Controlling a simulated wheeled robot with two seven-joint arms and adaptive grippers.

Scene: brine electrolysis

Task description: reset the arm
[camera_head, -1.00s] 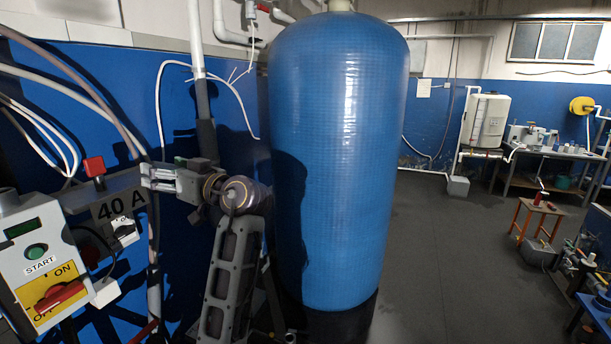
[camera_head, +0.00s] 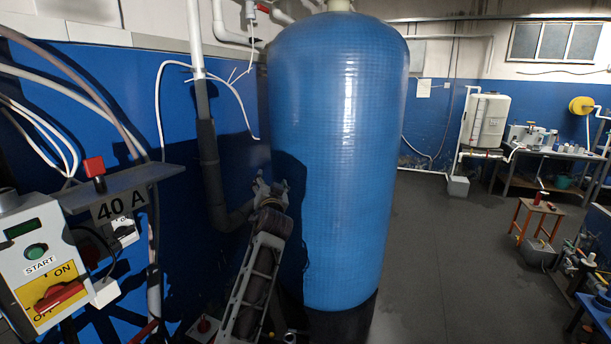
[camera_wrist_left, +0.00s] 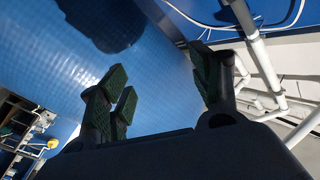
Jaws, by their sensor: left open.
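My left arm (camera_head: 257,280) rises in front of the big blue tank, at its left side. My left gripper (camera_head: 268,187) is at the top of it, small and partly hidden by the arm's own links. In the left wrist view the dark-padded fingers of the left gripper (camera_wrist_left: 160,88) are spread apart with nothing between them. The tank's blue surface and white pipes show beyond them. My right gripper is in neither view.
The blue tank (camera_head: 340,150) stands close by the left arm. A grey vertical pipe (camera_head: 208,150) is just left of the arm. A control box (camera_head: 40,265) and a shelf with a red knob (camera_head: 94,167) are at the left. Open floor (camera_head: 440,260) lies to the right.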

